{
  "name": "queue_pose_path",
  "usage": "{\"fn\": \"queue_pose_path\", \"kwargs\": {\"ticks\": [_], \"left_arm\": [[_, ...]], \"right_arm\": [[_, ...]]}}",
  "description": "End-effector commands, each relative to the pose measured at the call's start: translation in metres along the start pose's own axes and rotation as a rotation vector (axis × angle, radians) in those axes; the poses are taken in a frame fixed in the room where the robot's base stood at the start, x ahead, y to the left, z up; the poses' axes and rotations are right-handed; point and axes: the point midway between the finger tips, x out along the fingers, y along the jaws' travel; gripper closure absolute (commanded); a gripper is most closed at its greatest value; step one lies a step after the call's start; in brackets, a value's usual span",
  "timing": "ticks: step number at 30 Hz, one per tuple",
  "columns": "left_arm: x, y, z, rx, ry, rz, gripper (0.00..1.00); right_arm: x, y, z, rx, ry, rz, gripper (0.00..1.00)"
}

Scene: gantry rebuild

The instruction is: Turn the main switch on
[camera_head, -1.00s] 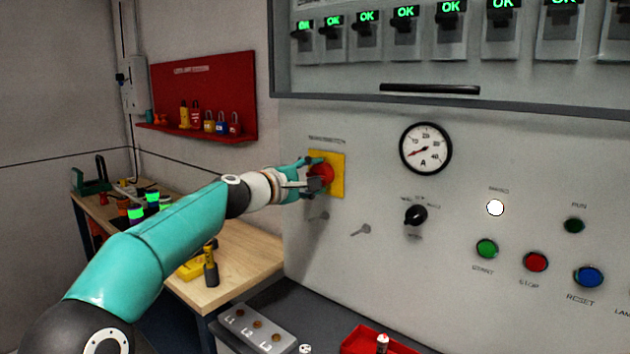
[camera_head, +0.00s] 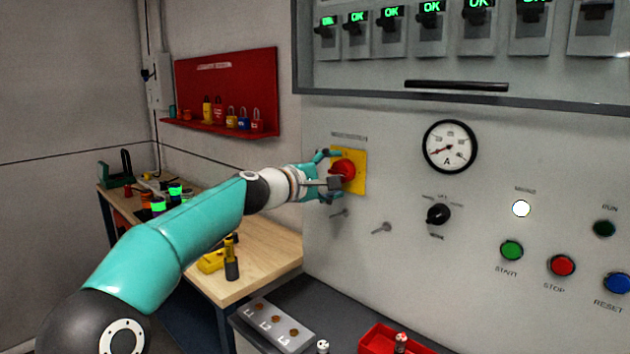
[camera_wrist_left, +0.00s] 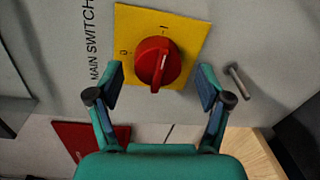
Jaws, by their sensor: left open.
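The main switch is a red knob (camera_head: 344,169) on a yellow plate (camera_head: 361,178) on the grey panel. In the left wrist view the knob (camera_wrist_left: 158,63) has its raised grip in line with the "I" mark, and the "0" mark sits at the left of the plate (camera_wrist_left: 190,22). My left gripper (camera_head: 330,171) is open in front of the knob. In the left wrist view its fingers (camera_wrist_left: 160,80) stand either side of the knob's near edge, with gaps and no visible contact. My right gripper is out of view.
A white lamp (camera_head: 521,208) is lit on the panel. A black selector (camera_head: 438,214) and a gauge (camera_head: 449,146) are to the right. Small keys stick out below the switch. A wooden bench (camera_head: 262,250) and a red padlock board (camera_head: 228,88) are at the left.

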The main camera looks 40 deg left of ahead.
Motion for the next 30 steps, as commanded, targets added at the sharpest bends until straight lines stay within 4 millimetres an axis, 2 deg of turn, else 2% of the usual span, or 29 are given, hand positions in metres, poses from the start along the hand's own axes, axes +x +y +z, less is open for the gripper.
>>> {"fn": "queue_pose_path", "kwargs": {"ticks": [15, 21, 30], "left_arm": [[-0.094, -0.001, -0.001, 0.001, 0.002, -0.001, 0.22], [-0.109, -0.002, 0.0, 0.002, 0.0, -0.001, 0.22], [-0.11, -0.002, 0.0, 0.002, -0.001, -0.002, 0.22]], "right_arm": [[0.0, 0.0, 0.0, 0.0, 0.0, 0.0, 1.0], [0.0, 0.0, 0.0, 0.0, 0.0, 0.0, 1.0], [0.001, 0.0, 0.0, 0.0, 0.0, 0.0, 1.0]]}}
